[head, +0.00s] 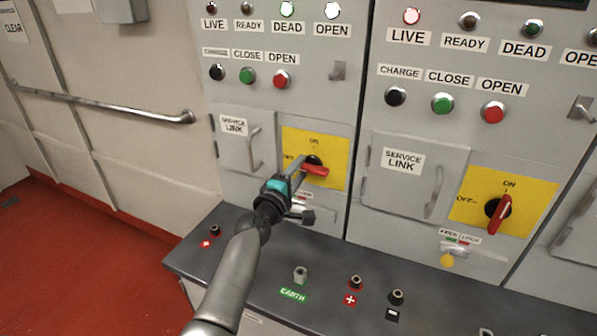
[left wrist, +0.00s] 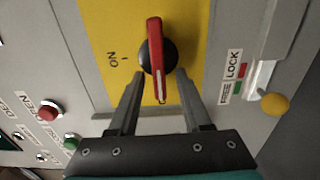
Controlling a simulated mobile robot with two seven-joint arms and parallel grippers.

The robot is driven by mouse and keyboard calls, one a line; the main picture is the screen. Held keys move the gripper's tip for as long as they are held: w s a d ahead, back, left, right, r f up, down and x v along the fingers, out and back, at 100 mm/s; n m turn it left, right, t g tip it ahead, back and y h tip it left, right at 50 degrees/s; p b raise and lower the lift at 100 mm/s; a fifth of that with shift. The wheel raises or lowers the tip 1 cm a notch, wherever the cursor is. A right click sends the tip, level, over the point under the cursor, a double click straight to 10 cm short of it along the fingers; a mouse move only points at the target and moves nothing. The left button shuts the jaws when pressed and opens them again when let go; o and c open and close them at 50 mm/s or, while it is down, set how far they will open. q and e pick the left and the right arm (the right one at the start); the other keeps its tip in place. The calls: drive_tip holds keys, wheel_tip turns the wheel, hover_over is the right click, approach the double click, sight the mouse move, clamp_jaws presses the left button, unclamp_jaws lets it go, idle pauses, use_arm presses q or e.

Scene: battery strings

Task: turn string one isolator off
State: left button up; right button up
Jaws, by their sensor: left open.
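The string one isolator is a red handle (head: 316,170) on a black knob, set on a yellow plate (head: 335,150) on the left panel. It also shows in the left wrist view (left wrist: 154,45). The handle lies level, at right angles to the ON mark and along the OFF line. A white stripe shows on its end towards OFF. My left gripper (head: 298,172) is at the plate, hiding part of the OFF label. Its open fingers (left wrist: 159,84) stand either side of the handle's end, with a gap on both sides. My right gripper is out of view.
A yellow-knobbed FREE/LOCK slider (left wrist: 274,103) sits below the plate. Left panel DEAD (head: 287,9) and OPEN lamps are lit. The neighbouring panel has its own isolator (head: 499,212), handle upright towards ON, and a lit LIVE lamp (head: 411,16). A dark ledge (head: 325,263) with terminals juts out below.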

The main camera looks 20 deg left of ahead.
use_arm(q)
drive_tip(key=s+a+p, duration=0.1)
drive_tip(key=s, duration=1.4)
drive_tip(key=shift+s, duration=0.1)
